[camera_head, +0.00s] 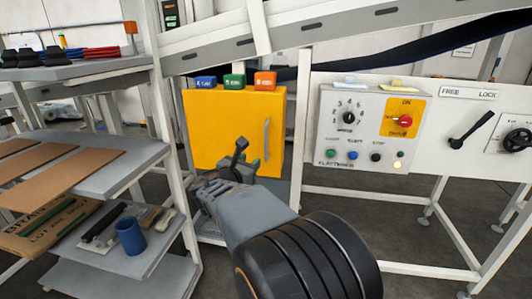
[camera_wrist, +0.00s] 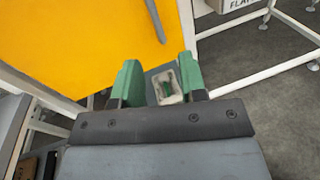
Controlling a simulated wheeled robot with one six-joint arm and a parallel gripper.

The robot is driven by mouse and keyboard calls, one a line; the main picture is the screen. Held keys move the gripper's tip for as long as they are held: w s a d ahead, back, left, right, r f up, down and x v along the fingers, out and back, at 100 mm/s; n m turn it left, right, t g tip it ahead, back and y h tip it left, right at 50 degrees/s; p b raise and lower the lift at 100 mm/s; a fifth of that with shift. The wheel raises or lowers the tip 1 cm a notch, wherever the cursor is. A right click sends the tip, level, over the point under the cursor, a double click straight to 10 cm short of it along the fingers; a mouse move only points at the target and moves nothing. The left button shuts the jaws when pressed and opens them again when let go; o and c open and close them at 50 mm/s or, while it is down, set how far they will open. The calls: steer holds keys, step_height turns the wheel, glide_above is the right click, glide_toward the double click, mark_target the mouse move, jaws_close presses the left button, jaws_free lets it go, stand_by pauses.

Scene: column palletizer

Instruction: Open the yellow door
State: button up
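The yellow door (camera_head: 226,128) is the front of a yellow cabinet under the sloped rail, and it looks shut. Its grey vertical handle (camera_head: 266,139) is on the right side of the door. In the wrist view the yellow door (camera_wrist: 80,38) fills the upper left, and part of the handle (camera_wrist: 156,20) shows at the top. My gripper (camera_head: 243,163) is in front of the lower part of the door, below and left of the handle. In the wrist view my gripper (camera_wrist: 160,85) has its green fingers apart, with nothing held between them. The handle lies beyond the fingertips, apart from them.
Blue, green and orange small boxes (camera_head: 236,80) sit on the cabinet. A control panel (camera_head: 365,128) with knobs stands to the right. A shelf rack (camera_head: 120,168) with boards and a blue cup (camera_head: 130,236) stands left. White frame posts flank the cabinet. Open floor shows below the panel.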

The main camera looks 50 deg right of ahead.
mark_target(265, 142)
steer(key=shift+n+t+h, duration=0.3)
steer(key=shift+n+t, duration=0.1)
steer(key=shift+n, duration=0.5)
steer(key=x, duration=1.4)
steer(key=shift+w+d+r, duration=0.15)
steer(key=shift+w+d, duration=0.1)
steer(key=shift+w, duration=0.2)
steer(key=shift+c, duration=0.5)
jaws_close()
